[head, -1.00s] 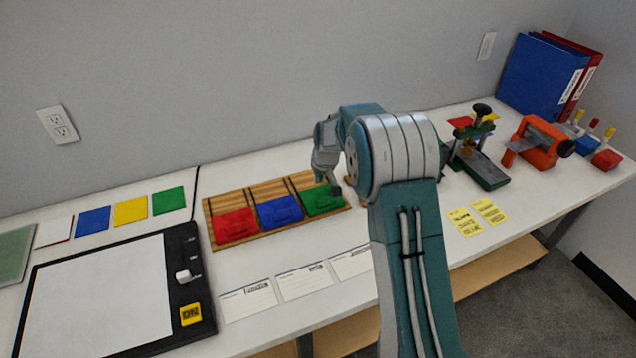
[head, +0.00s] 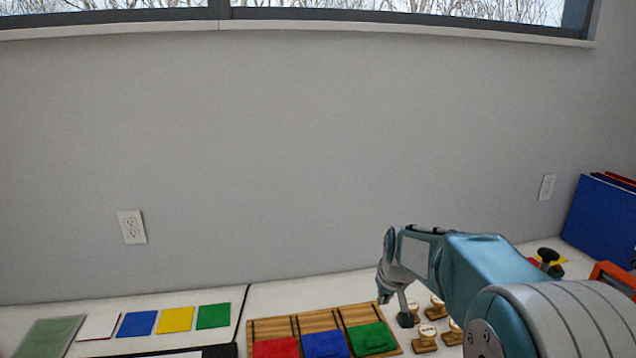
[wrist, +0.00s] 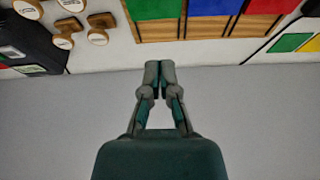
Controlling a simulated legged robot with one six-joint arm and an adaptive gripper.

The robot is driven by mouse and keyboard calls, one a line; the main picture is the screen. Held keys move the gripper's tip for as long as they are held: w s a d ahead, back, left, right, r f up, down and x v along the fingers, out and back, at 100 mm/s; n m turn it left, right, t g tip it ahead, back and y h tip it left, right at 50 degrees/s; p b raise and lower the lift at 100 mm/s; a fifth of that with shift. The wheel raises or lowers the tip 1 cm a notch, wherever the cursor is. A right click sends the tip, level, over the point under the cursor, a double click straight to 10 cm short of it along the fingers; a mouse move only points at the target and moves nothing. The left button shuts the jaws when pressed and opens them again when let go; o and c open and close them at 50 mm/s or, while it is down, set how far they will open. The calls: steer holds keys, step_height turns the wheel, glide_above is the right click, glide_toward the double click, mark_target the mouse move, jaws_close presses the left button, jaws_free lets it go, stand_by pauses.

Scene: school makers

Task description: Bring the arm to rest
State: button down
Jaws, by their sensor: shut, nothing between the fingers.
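My gripper (wrist: 160,68) is shut and empty in the wrist view, its fingertips together. In the head view my gripper (head: 405,318) hangs at the end of my bent arm, above the table by the green pad's right side. The wooden tray (head: 320,320) holds a red pad (head: 276,347), a blue pad (head: 325,344) and a green pad (head: 371,338). The tray also shows in the wrist view (wrist: 157,22). Whether my gripper touches anything below is not clear, but nothing is held.
Several wooden stamps (head: 424,340) stand right of the tray, near my arm. Coloured cards (head: 176,319) lie at the left on the white table (head: 275,297). Blue binders (head: 603,220) stand at the far right. The grey wall (head: 330,150) rises behind the table.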

steer(key=s+r, duration=0.4)
steer(key=s, duration=0.4)
steer(key=s+r, duration=0.5)
steer(key=s, duration=0.4)
steer(key=s+f+m+t, duration=0.1)
steer(key=s+f, duration=0.1)
steer(key=s, duration=1.2)
steer(key=shift+s+m+h, duration=0.3)
steer(key=shift+m, duration=0.1)
